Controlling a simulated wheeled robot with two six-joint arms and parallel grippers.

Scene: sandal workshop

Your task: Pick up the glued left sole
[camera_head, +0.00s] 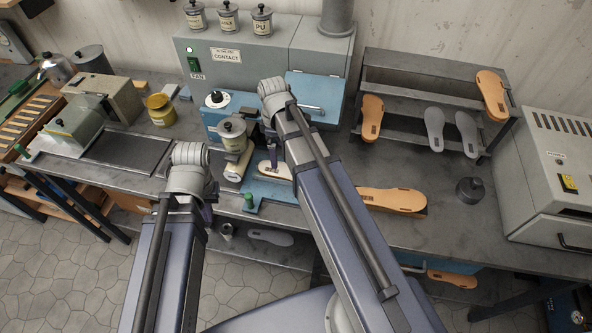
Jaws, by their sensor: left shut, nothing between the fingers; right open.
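A pale sole-shaped piece with dark marks (274,171) lies at the blue fixture (274,192) in the middle of the bench, partly hidden by my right arm. Two grey soles stand on the dark rack, one on the left (435,131) and one on the right (467,132). I cannot tell by sight which sole is the glued left one. My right gripper (271,142) is open above and behind the pale piece, mostly hidden by its wrist. My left gripper (209,196) is shut and empty over the bench's front edge, left of the fixture, also largely hidden.
A pot (233,132) stands by the blue machine (230,106). An orange last (393,200) lies right of my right arm; more stand on the rack (418,75). A grey box machine (548,178) fills the right end. Another grey sole (270,237) lies below the bench top.

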